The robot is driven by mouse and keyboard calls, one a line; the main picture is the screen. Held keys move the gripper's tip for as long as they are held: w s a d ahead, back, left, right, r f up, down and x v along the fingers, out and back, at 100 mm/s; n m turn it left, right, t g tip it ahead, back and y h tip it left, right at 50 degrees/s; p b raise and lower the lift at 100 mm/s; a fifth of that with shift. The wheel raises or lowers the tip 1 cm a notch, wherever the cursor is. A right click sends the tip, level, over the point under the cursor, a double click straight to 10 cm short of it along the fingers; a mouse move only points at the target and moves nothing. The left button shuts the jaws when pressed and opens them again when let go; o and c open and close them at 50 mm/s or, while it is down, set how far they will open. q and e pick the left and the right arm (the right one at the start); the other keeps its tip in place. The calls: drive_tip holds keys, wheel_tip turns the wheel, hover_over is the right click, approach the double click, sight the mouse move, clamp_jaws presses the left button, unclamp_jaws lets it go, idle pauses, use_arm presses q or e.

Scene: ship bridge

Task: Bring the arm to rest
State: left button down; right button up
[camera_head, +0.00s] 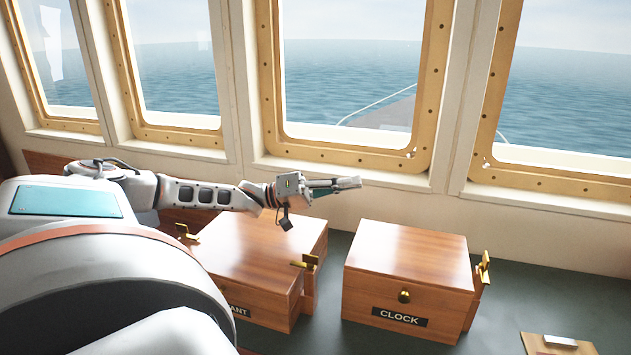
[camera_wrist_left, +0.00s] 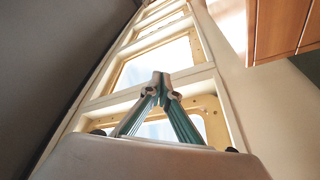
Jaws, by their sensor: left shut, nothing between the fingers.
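My left arm (camera_head: 205,194) comes in from the left in the head view and stretches out to the right above the wooden boxes. My left gripper (camera_head: 358,182) is shut and empty, held in the air in front of the window sill. In the left wrist view the gripper fingertips (camera_wrist_left: 160,78) meet, with nothing between them. My right gripper is in neither view.
A wooden box (camera_head: 262,250) with a partly hidden label stands below my left arm. A second box labelled CLOCK (camera_head: 405,275) stands right of it. Both have brass fittings. A small wooden piece (camera_head: 557,344) lies at the lower right. Windows (camera_head: 352,70) line the wall behind.

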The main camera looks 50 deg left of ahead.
use_arm(q)
drive_tip(key=s+a+f, duration=0.3)
drive_tip(key=s+a, duration=0.1)
drive_tip(key=a, duration=0.3)
drive_tip(key=shift+s+a+f+b, duration=0.3)
drive_tip(key=shift+b, duration=0.05)
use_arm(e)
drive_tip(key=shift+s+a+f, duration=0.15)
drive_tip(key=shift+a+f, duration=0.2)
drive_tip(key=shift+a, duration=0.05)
